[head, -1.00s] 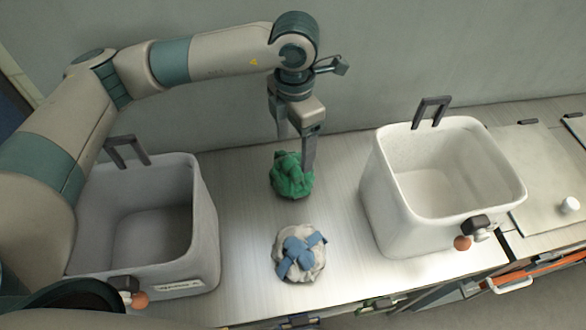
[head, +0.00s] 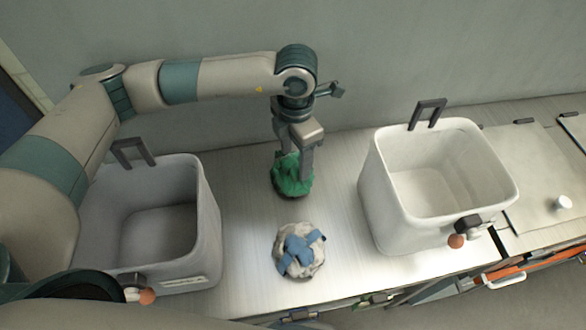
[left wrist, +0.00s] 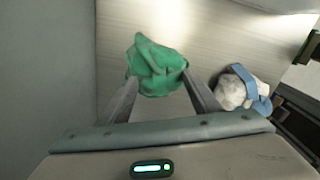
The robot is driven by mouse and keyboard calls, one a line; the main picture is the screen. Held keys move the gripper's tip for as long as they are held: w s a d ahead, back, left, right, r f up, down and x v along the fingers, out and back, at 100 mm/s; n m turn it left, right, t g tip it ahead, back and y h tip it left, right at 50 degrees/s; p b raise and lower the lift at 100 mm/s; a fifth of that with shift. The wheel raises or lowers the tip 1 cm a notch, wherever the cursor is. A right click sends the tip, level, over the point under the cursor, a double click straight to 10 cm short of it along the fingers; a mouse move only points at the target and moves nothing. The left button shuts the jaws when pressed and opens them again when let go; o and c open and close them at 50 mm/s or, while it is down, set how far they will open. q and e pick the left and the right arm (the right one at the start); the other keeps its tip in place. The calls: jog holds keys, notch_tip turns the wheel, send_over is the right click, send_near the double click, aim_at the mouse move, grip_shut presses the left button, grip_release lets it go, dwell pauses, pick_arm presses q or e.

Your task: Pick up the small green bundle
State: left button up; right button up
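The small green bundle (head: 291,182) is a crumpled cloth lump on the light worktop, between two bins. My left gripper (head: 294,168) points down over it, with its fingers on either side of the upper part. In the left wrist view the bundle (left wrist: 155,68) sits between the two fingertips (left wrist: 158,80), which are spread and close to its sides; firm contact cannot be made out. The fingertips are partly hidden by the cloth in the head view. The bundle rests on the worktop. My right gripper is not in view.
A white-grey bundle with blue straps (head: 300,252) lies in front of the green one. A grey bin (head: 208,225) stands at left and a white bin (head: 378,205) at right, both with upright handles. A wall (head: 400,60) runs behind the worktop.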

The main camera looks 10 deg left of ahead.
pick_arm(q)
jog(key=c, duration=1.2)
jog(key=shift+r, duration=0.1)
jog(key=shift+w+r+b, duration=0.1)
jog(key=shift+r+b, duration=0.25)
jog(key=shift+r, duration=0.2)
jog(key=shift+r+b, duration=1.5)
jog(key=shift+r, duration=2.9)
